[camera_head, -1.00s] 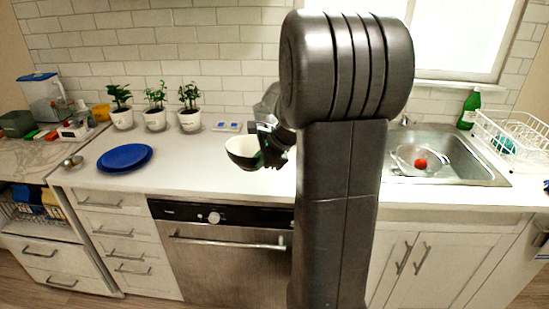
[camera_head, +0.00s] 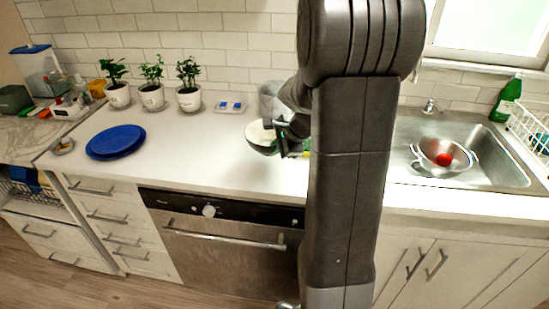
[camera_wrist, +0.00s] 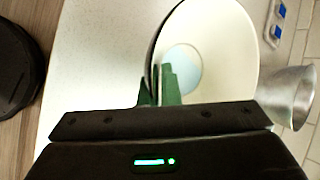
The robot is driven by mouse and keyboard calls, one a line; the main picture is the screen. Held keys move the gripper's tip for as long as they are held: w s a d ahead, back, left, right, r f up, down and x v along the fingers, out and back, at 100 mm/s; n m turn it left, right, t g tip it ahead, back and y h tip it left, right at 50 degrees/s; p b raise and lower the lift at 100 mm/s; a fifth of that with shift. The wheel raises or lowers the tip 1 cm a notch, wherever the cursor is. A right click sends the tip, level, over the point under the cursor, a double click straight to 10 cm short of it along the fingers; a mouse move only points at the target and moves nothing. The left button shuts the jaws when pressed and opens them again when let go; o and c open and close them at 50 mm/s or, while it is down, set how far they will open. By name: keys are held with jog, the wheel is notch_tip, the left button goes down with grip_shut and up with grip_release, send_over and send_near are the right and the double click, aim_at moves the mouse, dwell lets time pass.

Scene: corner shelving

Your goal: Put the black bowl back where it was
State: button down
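The black bowl, dark outside and pale inside, shows at the middle of the head view (camera_head: 259,134), partly hidden by my gripper (camera_head: 281,132). It seems to be just above the counter; I cannot tell if it touches. In the wrist view the bowl's pale inside (camera_wrist: 215,35) faces the camera. My gripper's green-grey fingers (camera_wrist: 160,86) are close together on its near rim, one inside and one outside. The white counter (camera_head: 215,160) lies beneath.
A metal canister (camera_head: 271,98) stands right behind the bowl. Blue plates (camera_head: 116,141) and potted plants (camera_head: 152,95) are on the left. The sink (camera_head: 480,175) on the right holds a colander (camera_head: 430,160) with a red thing. The counter between plates and bowl is clear.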

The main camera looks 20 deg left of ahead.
jog(key=shift+f, duration=1.65)
jog(key=shift+f, duration=0.2)
jog(key=c, duration=1.6)
grip_release()
jog(key=shift+r, duration=0.1)
jog(key=shift+r, duration=0.2)
jog(key=v, duration=1.2)
jog(key=shift+f, duration=0.1)
